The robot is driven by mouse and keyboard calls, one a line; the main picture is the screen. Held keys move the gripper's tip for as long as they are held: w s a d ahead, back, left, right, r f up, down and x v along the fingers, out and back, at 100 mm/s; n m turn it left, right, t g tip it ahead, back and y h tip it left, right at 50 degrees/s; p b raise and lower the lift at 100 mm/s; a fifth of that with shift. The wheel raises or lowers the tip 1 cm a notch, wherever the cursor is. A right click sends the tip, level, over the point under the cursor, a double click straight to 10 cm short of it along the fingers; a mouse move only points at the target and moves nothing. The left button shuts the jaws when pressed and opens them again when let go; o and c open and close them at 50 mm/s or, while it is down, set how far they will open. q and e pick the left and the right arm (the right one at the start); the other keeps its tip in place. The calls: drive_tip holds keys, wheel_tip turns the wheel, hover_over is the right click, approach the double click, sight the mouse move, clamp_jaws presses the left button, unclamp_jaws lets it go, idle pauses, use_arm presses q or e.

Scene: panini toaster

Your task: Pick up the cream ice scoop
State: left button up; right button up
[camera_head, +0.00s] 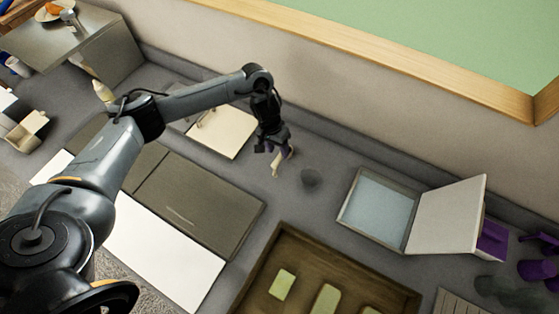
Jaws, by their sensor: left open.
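My left gripper (272,148) hangs from the arm that comes in from the left, with its fingers open and pointing down over the grey counter. A small cream item (279,163), which looks like the cream ice scoop, shows just below and right of the fingers. The gripper hides part of it, and I cannot tell whether the fingers touch it. My right gripper is not in view.
A dark round patch (311,179) lies on the counter to the right. An open white-lidded box (443,222) stands farther right, near purple items (495,240). A wooden tray (262,284) with green pieces is in front. A cream board (222,131) lies behind my arm.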

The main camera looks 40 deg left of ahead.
sight(279, 156)
use_arm(q)
drive_tip(key=shift+w+d+f, duration=0.1)
drive_tip(key=shift+f, duration=0.95)
drive_tip(key=shift+w+d+f, duration=0.1)
drive_tip(key=shift+d+f, duration=0.05)
drive_tip(key=shift+f, duration=0.9)
drive_tip(key=shift+w+d+f, duration=0.1)
drive_tip(key=shift+f, duration=0.95)
clamp_jaws()
